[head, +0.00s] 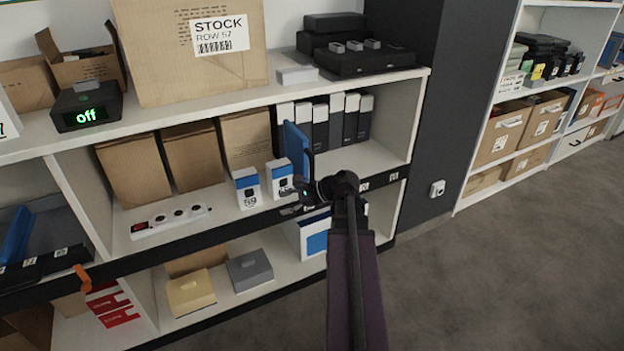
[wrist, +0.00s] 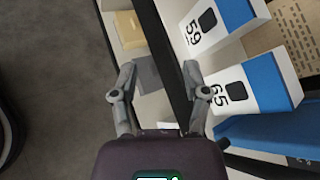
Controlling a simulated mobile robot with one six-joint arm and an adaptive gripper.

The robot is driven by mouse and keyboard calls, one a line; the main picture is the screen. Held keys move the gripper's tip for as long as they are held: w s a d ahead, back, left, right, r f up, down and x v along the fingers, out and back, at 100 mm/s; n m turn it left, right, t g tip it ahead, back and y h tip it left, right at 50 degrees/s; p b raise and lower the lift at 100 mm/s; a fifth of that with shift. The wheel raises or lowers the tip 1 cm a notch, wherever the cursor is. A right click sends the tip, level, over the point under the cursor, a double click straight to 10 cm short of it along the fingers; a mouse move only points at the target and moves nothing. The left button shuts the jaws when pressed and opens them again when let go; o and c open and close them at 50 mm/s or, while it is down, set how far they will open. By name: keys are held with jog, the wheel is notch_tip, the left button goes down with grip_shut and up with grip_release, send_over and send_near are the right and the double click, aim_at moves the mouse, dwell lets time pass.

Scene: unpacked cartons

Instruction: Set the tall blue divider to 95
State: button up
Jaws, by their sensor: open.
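The tall blue divider (head: 297,149) stands upright on the middle shelf, between the small blue-and-white boxes and a row of black and white binders. In the wrist view its blue face (wrist: 262,131) shows at the lower right. My gripper (head: 291,201) is at the front edge of that shelf, low in front of the divider. In the wrist view my gripper (wrist: 158,80) has its two fingers apart with nothing between them. The gripper and arm hide the divider's lower part and some of the shelf edge. No 95 mark is readable.
Boxes marked 59 (head: 247,190) and 65 (wrist: 240,90) stand left of the divider. Brown cartons (head: 245,138) are behind them. A power strip (head: 170,220) lies farther left. The dark shelf rail (head: 392,178) carries white labels too small to read.

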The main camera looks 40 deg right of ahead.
jog(key=s+d+m+t+b, duration=0.3)
jog(key=s+d+m+t, duration=0.15)
jog(key=d, duration=0.45)
jog(key=m+t+h+b, duration=0.2)
jog(key=m+t, duration=0.1)
jog(key=m, duration=0.3)
send_near(312, 172)
jog(key=v, duration=0.3)
jog(key=shift+s+d+f, duration=0.1)
jog(key=shift+d+f, duration=0.15)
jog(key=shift+d, duration=0.15)
jog(key=shift+n, duration=0.25)
jog(key=shift+x, duration=6.95)
jog(key=shift+c, duration=0.2)
grip_shut()
